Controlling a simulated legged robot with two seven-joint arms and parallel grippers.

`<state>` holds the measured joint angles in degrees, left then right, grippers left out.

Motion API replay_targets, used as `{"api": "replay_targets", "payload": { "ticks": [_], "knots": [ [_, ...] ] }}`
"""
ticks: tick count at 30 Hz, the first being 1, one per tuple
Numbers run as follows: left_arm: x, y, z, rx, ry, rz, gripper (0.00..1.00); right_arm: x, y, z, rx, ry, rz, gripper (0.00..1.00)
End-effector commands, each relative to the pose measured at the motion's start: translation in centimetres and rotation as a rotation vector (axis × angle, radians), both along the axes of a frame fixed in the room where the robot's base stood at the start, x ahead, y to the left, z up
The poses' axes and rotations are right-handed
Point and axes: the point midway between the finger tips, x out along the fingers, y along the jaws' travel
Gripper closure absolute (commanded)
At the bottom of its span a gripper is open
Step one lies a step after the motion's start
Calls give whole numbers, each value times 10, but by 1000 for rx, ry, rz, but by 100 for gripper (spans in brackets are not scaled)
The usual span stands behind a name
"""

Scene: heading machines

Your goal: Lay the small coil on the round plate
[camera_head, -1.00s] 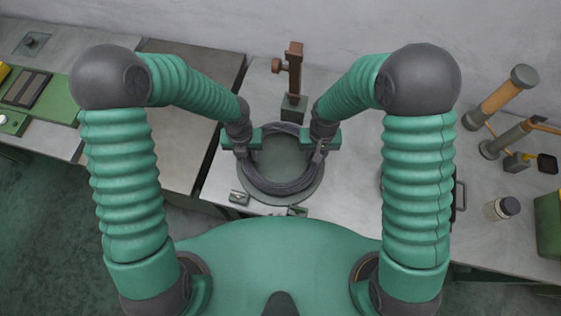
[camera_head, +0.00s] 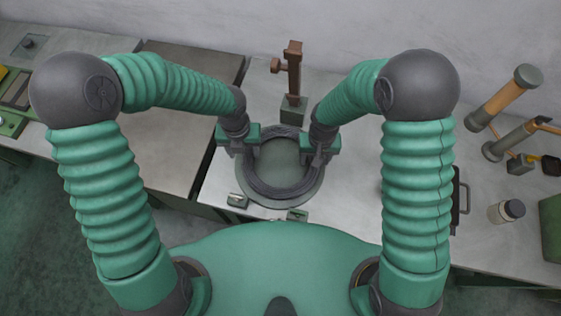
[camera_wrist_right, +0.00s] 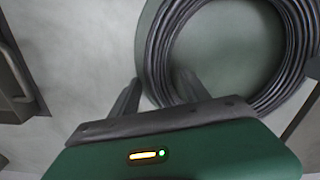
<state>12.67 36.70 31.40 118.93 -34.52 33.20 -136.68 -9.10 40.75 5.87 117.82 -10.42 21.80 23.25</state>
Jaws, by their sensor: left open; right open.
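The small coil (camera_head: 253,178) is a ring of dark grey cable. It lies on the round plate (camera_head: 285,202), a green-grey disc on the metal table. The coil also shows in the right wrist view (camera_wrist_right: 156,50), with the plate's bare middle (camera_wrist_right: 222,42) inside the ring. My left gripper (camera_head: 241,153) is open at the coil's left edge, apart from its far side. My right gripper (camera_head: 314,160) is open at the coil's right edge. In the right wrist view its two fingers (camera_wrist_right: 158,92) are spread, one beside the coil's outer edge and one over the ring.
A brown post on a green block (camera_head: 292,85) stands behind the plate. Small metal parts (camera_head: 237,200) lie at the table's front edge. A bottle (camera_head: 506,211), a dark handled item (camera_head: 460,195) and orange-grey cylinders (camera_head: 505,95) stand to the right.

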Motion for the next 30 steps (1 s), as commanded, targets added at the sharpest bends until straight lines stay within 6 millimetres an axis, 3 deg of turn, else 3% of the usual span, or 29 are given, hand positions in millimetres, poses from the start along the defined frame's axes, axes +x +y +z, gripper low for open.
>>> {"api": "replay_targets", "payload": {
  "ticks": [3, 6, 13, 24, 30],
  "knots": [
    [1, 2, 32, 1, -4, 2, 45, 0, 0, 0, 0, 0, 0, 45],
    [1, 2, 51, 0, -2, 2, 45, 0, 0, 0, 0, 0, 0, 45],
    [1, 2, 67, 0, 2, 0, 45, 2, 0, 8, 1, -2, 0, 45],
    [0, 2, 66, -1, 2, -1, 45, 1, 1, 95, 0, -5, -1, 45],
    [1, 2, 66, -1, 2, -1, 45, 1, 1, 118, -1, -1, 1, 45]
  ]
}}
